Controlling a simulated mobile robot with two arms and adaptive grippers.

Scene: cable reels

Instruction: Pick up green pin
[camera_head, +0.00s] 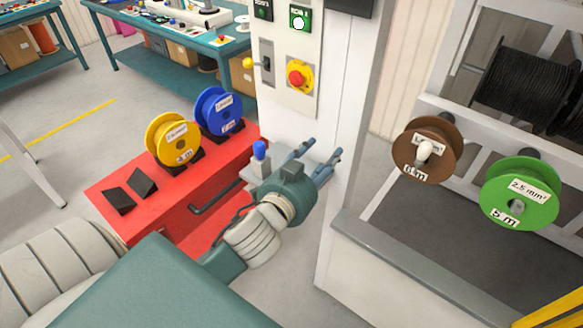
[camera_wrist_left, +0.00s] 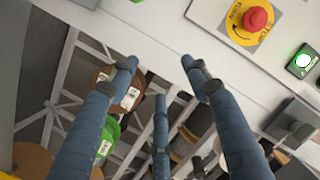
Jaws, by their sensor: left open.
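A green reel (camera_head: 535,201), labelled 2.5 mm² and 5 m, hangs on the rack at the right. A grey pin (camera_head: 516,206) pokes out of its centre; I see no separate pin that is clearly green. My left gripper (camera_head: 320,152) is open and empty, beside the white control panel and well left of the green reel. In the left wrist view its three blue-grey fingers (camera_wrist_left: 160,72) are spread with nothing between them. The green reel (camera_wrist_left: 106,134) shows there behind the left finger, partly hidden, and its pin cannot be made out. My right gripper is not in view.
A brown reel (camera_head: 405,160) with a pale pin hangs left of the green one. The white panel (camera_head: 283,85) with a red emergency button (camera_head: 296,78) stands close to my gripper. Yellow (camera_head: 160,140) and blue (camera_head: 208,112) reels stand on a red bench (camera_head: 105,185).

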